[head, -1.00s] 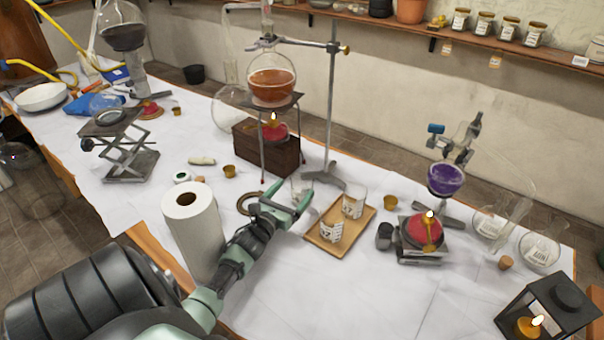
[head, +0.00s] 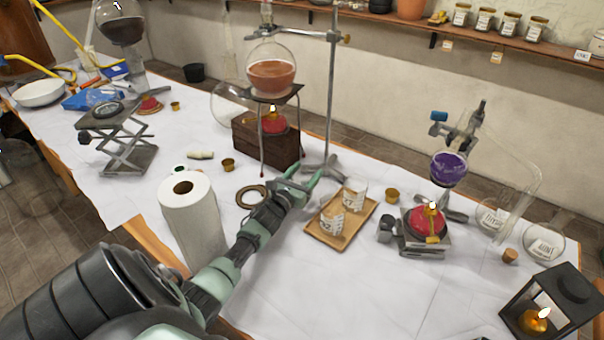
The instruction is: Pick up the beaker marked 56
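My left gripper (head: 304,172) reaches in over the table, left of and behind the wooden tray. Its two green fingers are apart and point away from me, towards the foot of the metal stand. I cannot make out a beaker between them. Two small glass beakers with white labels stand on the tray (head: 315,234): a front one (head: 330,223) and a back one (head: 354,195). Their label numbers are too small to read surely, and I cannot pick out a 56. My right gripper is not in view.
A paper towel roll (head: 192,215) stands left of my forearm. The metal stand (head: 331,110) and the tripod with an orange flask (head: 271,76) are close behind the gripper. A burner (head: 426,222) stands right of the tray. The table's front middle is clear.

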